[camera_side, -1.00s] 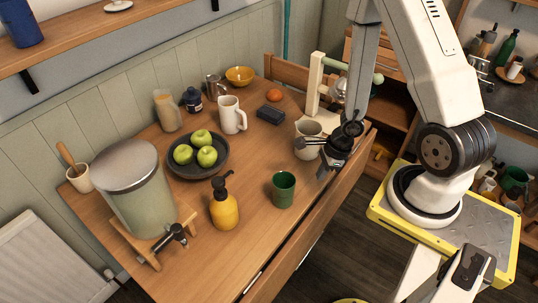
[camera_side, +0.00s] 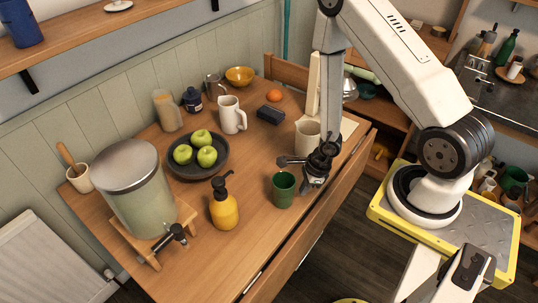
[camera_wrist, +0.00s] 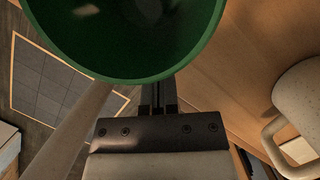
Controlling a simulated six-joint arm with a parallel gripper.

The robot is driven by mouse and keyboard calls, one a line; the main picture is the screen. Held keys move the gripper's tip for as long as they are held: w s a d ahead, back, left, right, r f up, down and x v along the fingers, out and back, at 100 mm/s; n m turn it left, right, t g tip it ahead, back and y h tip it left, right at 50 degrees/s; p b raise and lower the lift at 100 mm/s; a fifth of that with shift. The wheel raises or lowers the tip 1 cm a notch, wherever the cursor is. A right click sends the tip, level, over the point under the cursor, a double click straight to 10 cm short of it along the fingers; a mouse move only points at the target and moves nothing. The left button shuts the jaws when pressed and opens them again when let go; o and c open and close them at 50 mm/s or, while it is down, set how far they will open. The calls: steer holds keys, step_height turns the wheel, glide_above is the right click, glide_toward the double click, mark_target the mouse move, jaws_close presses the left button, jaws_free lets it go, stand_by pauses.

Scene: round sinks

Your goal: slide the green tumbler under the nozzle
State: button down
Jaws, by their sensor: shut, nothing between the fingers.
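The green tumbler (camera_side: 283,191) stands upright near the front edge of the wooden table. My gripper (camera_side: 307,186) is low beside it on the right, shut and empty. In the wrist view the tumbler (camera_wrist: 130,72) fills the top, its rim hiding the ends of my shut fingers (camera_wrist: 158,95). I cannot tell whether they touch it. The nozzle (camera_side: 175,234) is a dark tap on the drinks dispenser (camera_side: 140,195), which stands on a wooden stand to the left. The tumbler is well to the right of the nozzle.
A yellow pump bottle (camera_side: 224,208) stands between tumbler and dispenser, set a little back. Behind are a dark bowl of green apples (camera_side: 224,166) and a white pitcher (camera_side: 231,115). A cream jug (camera_side: 306,136) stands behind my gripper. The table's front strip looks clear.

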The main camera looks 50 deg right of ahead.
mark_target(280, 177)
steer(key=shift+w+a, duration=0.5)
steer(key=shift+w, duration=0.05)
steer(key=shift+w+a, duration=0.1)
steer(key=w+a, duration=0.8)
stand_by(0.4)
steer(key=shift+s+d, duration=0.15)
steer(key=shift+s+d, duration=1.35)
steer(key=v, duration=0.6)
steer(key=shift+r, duration=0.2)
steer(key=shift+v, duration=1.8)
